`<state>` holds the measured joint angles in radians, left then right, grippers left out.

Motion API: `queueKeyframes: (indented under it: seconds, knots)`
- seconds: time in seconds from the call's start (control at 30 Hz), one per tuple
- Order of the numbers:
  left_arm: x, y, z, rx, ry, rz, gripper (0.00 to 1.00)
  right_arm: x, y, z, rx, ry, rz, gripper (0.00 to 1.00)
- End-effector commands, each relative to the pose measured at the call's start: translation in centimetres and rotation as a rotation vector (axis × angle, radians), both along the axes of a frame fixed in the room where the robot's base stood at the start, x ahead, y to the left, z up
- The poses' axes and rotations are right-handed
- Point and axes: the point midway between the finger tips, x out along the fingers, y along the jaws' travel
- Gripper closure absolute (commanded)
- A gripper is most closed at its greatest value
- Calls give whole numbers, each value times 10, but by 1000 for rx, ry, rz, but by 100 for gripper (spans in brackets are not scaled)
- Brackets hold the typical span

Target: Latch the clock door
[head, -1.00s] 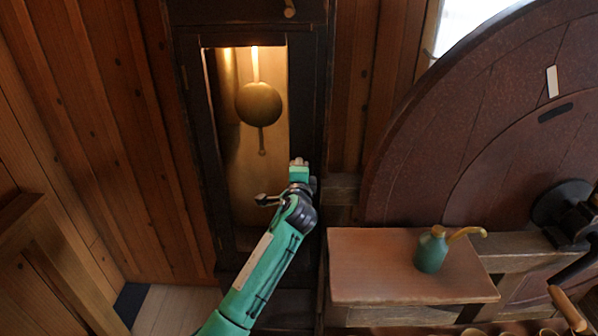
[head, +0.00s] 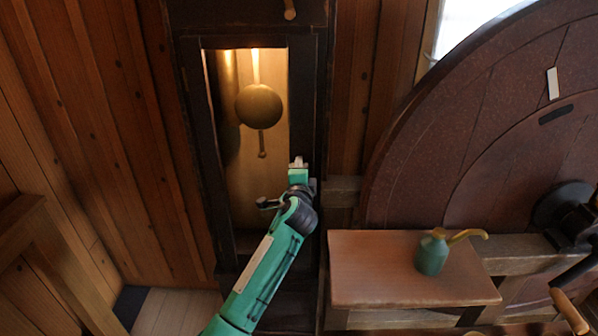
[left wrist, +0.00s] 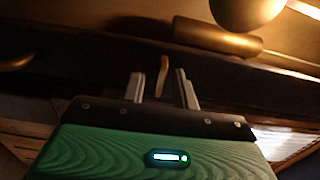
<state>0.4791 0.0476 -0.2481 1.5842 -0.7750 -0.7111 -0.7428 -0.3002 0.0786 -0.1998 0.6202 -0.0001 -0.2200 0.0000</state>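The tall dark clock case has a door (head: 307,110) with a window. A brass pendulum (head: 259,105) hangs behind it and its bob also shows in the left wrist view (left wrist: 245,12). The door looks closed or nearly so; I cannot tell exactly. My left gripper (head: 298,164) is at the door's right edge, low beside the window. In the left wrist view my left gripper (left wrist: 161,88) is open, with a small tan latch piece (left wrist: 163,75) between its fingers, apart from both. The latch is hidden in the head view. My right gripper is not in view.
A wooden bench top (head: 375,280) right of my left arm carries a green oil can (head: 432,254). A large dark red wheel (head: 480,130) stands behind it. A black crank with a wooden handle (head: 568,312) is at lower right. Plank walls (head: 90,130) stand left of the clock.

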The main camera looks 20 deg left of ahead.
Motion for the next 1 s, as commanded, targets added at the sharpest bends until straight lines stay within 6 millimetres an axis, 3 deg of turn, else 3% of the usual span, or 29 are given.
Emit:
queueKeyframes:
  seconds: [0.27, 0.73, 1.0]
  knots:
    - [-21, -6, -2, 0, 0, -2, 70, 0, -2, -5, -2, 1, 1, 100]
    - [-111, -32, -2, -1, 0, 0, 70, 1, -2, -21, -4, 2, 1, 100]
    - [-132, -38, -1, -1, 1, 0, 70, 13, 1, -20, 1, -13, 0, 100]
